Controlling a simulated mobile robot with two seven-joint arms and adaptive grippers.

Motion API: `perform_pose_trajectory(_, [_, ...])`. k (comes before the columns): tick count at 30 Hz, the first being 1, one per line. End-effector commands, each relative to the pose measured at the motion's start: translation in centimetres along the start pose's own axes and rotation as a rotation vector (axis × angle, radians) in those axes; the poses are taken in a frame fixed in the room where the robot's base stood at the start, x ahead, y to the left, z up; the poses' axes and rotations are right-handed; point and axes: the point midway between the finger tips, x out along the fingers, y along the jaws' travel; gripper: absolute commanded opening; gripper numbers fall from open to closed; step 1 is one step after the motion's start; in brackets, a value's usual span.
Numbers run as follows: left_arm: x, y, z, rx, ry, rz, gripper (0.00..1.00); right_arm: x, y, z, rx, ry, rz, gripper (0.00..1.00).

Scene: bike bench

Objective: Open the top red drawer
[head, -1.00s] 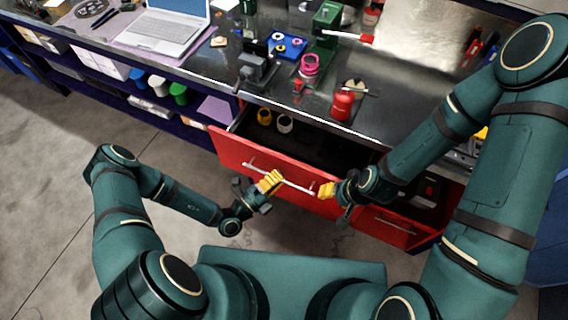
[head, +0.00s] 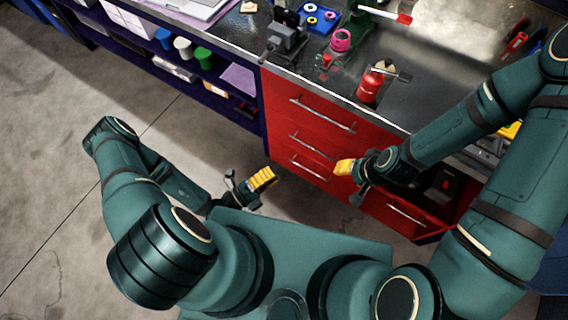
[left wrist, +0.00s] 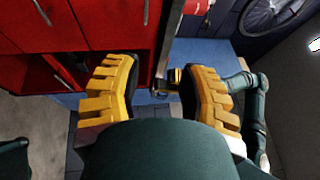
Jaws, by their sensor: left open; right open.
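The top red drawer (head: 300,90) is closed, flush with the cabinet under the bench top, in the head view. Its silver bar handle (head: 323,115) is bare. My left gripper (head: 261,180) is open and empty, in front of the cabinet, lower than the top handle and apart from it. Its yellow fingers stand apart in the left wrist view (left wrist: 160,88), with red drawer fronts (left wrist: 103,25) beyond. My right gripper (head: 346,167) is open, in front of the cabinet's right part, lower than the top handle; I see no object in it.
More closed red drawers with handles (head: 310,146) lie below the top one. A lower drawer (head: 400,212) at right stands open. A red bottle (head: 370,84) and a vise (head: 285,42) stand on the bench top. The floor (head: 90,80) at left is clear.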

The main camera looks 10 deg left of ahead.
Motion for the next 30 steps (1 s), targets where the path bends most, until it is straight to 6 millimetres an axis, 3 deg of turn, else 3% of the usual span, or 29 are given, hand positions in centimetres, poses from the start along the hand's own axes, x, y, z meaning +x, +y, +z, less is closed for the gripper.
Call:
perform_pose_trajectory(3, [-2.4, 0.0, 0.1, 0.003, -0.002, 0.002, 0.41, 0.0, 0.0, 0.0, 0.0, -0.001, 0.0, 0.47])
perform_pose_trajectory(10, [-5.0, 0.0, 0.0, 0.002, 0.001, -0.001, 0.41, 0.0, 0.0, 0.0, 0.0, -0.001, 0.0, 0.47])
perform_pose_trajectory(30, [-5.4, 0.0, -0.1, 0.002, 0.002, -0.001, 0.41, 0.0, 0.0, 0.0, 0.0, -0.001, 0.0, 0.47])
